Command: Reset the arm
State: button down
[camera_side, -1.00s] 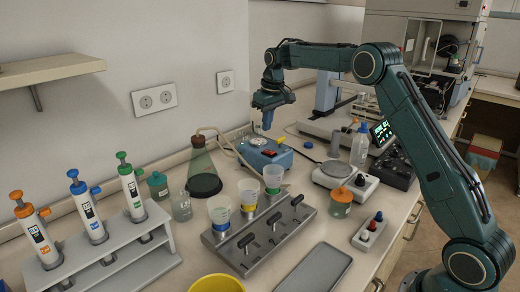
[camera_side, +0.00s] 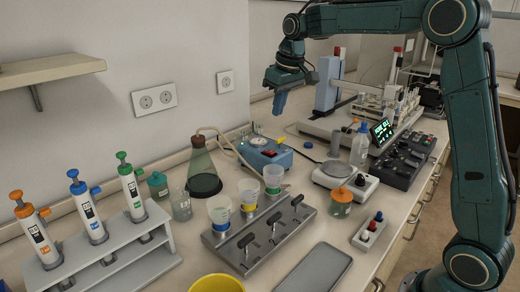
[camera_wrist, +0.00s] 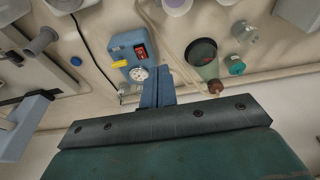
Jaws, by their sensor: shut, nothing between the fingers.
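My gripper (camera_side: 280,106) is in the air above the back of the bench in the side view, pointing down. It is above the blue box with a red switch (camera_side: 268,153), clear of it. In the wrist view my gripper (camera_wrist: 157,72) shows its blue fingers together with nothing between them. The blue box (camera_wrist: 133,52) with its white dial shows just beyond the fingertips in that view.
A conical flask (camera_side: 202,165) stands left of the blue box. Three cups stand on a grey rack (camera_side: 262,235) in front. Pipettes stand in a white rack (camera_side: 105,255) at left. A hot plate (camera_side: 343,176) and a control panel (camera_side: 402,160) are at right. Air around my gripper is clear.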

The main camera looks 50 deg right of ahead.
jog(key=s+a+r+t, duration=0.1)
jog(key=s+a, duration=0.3)
jog(key=s, duration=0.8)
jog(key=s+a+r+t, duration=0.1)
jog(key=s+a, duration=0.3)
jog(key=s, duration=0.8)
jog(key=s+f, duration=0.5)
jog(key=s, duration=0.2)
jog(key=shift+s+a+t, duration=0.3)
jog(key=shift+s+t, duration=0.05)
jog(key=shift+t, duration=0.05)
